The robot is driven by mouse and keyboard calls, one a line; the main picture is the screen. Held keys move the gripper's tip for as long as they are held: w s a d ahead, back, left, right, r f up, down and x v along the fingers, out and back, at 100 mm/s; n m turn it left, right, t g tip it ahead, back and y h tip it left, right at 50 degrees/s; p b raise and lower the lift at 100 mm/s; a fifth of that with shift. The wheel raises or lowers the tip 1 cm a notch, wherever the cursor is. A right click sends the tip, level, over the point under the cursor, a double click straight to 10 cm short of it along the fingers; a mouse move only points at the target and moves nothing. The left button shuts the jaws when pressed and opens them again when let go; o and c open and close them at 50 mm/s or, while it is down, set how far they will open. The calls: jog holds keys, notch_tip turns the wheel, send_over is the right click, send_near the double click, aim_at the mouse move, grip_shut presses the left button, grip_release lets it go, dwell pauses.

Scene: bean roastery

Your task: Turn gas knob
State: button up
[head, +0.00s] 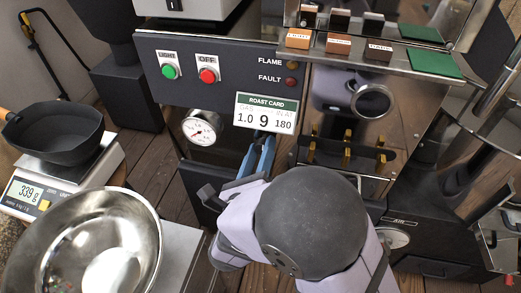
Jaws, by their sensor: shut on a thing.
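My gripper (261,146) reaches up to the dark control panel (225,90) of the roaster. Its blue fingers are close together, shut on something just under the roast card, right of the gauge. The gas knob itself is hidden behind the fingers and card; the place suggests that it is what they hold.
A green button (169,71) and a red button (208,75) sit above the gauge. A steel bowl (85,245) stands at lower left, near a scale (45,193) reading 339 g with a black pan (53,134). Brass hooks (347,146) and a steel-ringed part (371,101) are at right.

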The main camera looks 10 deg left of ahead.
jog(key=m+b, duration=0.1)
jog(key=m, duration=0.4)
jog(key=shift+d+m, duration=0.1)
jog(key=shift+m, duration=0.2)
jog(key=m+b, duration=0.7)
jog(key=m, duration=0.2)
jog(key=m+b, duration=0.4)
jog(key=shift+d+f+b, duration=0.15)
jog(key=shift+d+b, duration=0.1)
jog(key=shift+b, duration=0.1)
jog(key=shift+m, duration=0.3)
jog(key=o, duration=1.1)
jog(key=shift+c, duration=0.2)
